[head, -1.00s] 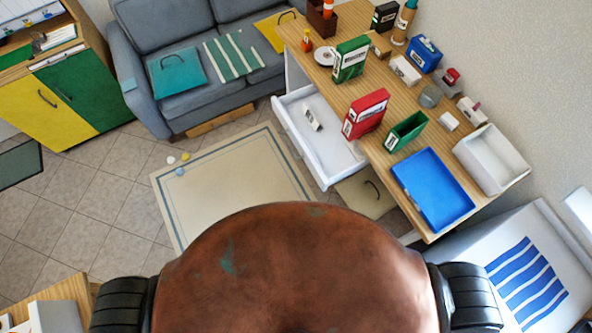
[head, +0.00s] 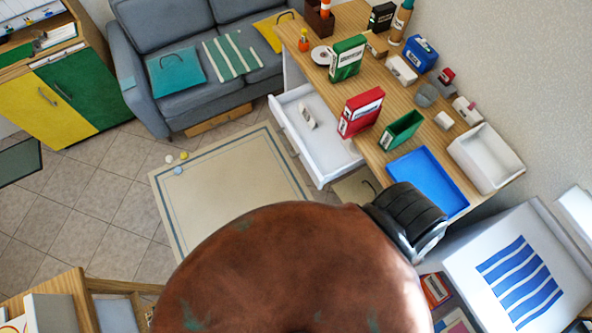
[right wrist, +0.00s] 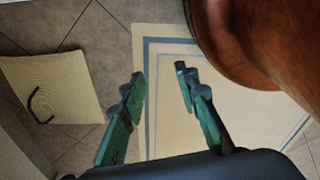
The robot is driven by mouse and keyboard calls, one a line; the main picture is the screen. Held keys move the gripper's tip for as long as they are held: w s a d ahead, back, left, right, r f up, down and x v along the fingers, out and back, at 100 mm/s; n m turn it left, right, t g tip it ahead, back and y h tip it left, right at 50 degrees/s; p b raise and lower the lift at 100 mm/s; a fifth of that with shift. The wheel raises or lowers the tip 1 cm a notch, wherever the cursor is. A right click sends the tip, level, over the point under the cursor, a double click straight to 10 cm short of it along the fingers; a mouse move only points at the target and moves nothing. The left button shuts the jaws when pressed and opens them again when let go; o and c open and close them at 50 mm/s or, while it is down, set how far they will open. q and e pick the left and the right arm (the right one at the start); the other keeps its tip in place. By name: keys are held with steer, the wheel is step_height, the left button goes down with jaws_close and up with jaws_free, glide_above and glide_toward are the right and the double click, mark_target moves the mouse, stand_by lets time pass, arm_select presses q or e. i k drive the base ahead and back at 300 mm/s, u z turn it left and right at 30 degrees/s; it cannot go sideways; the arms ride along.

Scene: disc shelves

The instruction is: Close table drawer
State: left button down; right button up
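The table drawer (head: 338,156) is white and pulled out from the wooden table (head: 408,96), on the side facing the sofa. A small white item (head: 307,117) lies inside it. My right gripper shows only in the right wrist view (right wrist: 160,85). Its two green fingers are apart with nothing between them, above the floor and the beige rug. The drawer is not in that view. My left gripper is not in view.
The table holds red and green boxes (head: 361,112), a blue tray (head: 428,180) and a white bin (head: 486,158). A grey sofa (head: 190,58) stands behind. A beige rug (head: 228,185) covers free floor. A beige bag (right wrist: 55,88) lies nearby.

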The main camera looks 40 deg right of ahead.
mark_target(321, 152)
steer(key=k, duration=0.55)
steer(key=z, duration=0.95)
steer(key=i, duration=0.5)
steer(key=u, duration=0.05)
